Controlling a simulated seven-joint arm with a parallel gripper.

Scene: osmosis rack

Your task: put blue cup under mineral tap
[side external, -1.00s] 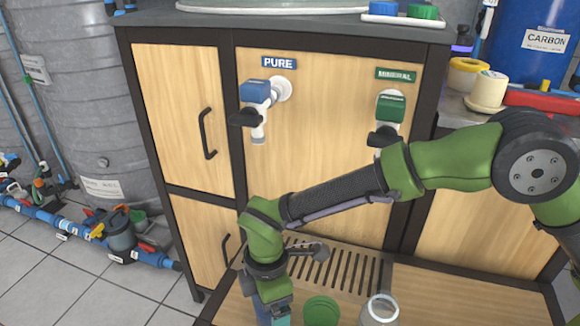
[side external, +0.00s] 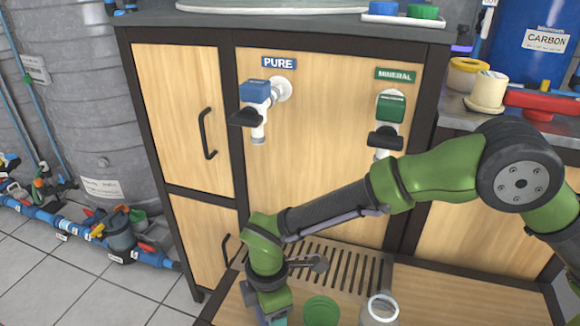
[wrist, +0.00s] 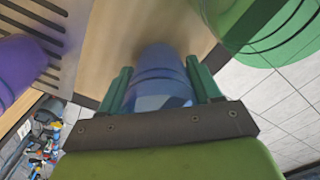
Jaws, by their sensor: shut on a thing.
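The blue cup (wrist: 160,78) sits between the green fingers of my gripper (wrist: 161,88) in the wrist view, and the gripper is shut on it. In the side view my gripper (side external: 276,317) is low at the bottom edge, and the cup is mostly hidden there. The mineral tap (side external: 390,108), with a green body and black lever, is on the wood panel under the green MINERAL label (side external: 396,74). It is above and to the right of my gripper.
A green cup (side external: 321,311) and a clear cup (side external: 381,309) stand right of my gripper. A purple object (wrist: 14,70) shows in the wrist view. The slotted drip grille (side external: 340,268) lies below the taps. The blue pure tap (side external: 256,94) is on the left.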

